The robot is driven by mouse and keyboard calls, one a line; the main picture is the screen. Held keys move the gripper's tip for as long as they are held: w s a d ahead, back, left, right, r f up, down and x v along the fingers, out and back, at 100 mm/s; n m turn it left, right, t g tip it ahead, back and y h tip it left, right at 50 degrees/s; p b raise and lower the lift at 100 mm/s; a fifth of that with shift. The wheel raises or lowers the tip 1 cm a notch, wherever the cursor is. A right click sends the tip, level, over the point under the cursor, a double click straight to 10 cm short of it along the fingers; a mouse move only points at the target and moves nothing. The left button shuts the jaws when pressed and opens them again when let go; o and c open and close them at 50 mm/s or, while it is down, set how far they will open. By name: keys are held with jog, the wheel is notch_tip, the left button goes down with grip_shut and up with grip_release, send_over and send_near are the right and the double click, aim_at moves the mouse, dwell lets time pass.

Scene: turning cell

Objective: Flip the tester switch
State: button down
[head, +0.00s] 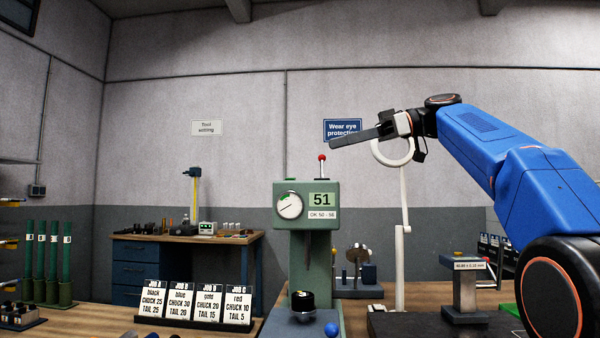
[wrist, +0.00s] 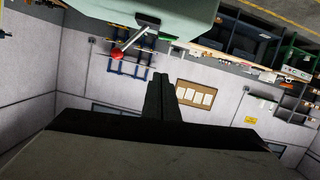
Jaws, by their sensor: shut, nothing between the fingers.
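The green tester (head: 305,245) stands in the middle of the head view, with a round dial and a display reading 51. Its switch (head: 322,166) is a thin lever with a red ball on top, sticking up from the housing. In the wrist view the tester housing (wrist: 150,10) is at the top, and the switch's red ball (wrist: 117,54) shows left of the fingertips. My gripper (head: 334,144) is shut and empty, above and slightly right of the switch in the head view, apart from it. Its closed fingers also show in the wrist view (wrist: 160,78).
A black cylinder (head: 302,300) sits under the tester head, and a blue ball (head: 331,329) lies at its base. Job cards (head: 194,304) stand on the left. A white lamp-like stand (head: 401,250) rises at right, its ring close behind my gripper. A grey gauge stand (head: 466,290) is farther right.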

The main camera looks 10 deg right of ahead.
jog(key=shift+w, duration=0.15)
send_over(291, 179)
jog(key=w+d, duration=0.2)
jog(key=d, duration=0.1)
notch_tip(291, 179, down, 2)
jog(key=shift+s+f, duration=0.15)
jog(key=f, duration=0.2)
jog(key=shift+w+a+f, duration=0.1)
jog(key=shift+w+f, duration=0.15)
jog(key=shift+f, duration=0.15)
jog(key=shift+w+f, duration=0.1)
jog(key=shift+f, duration=0.55)
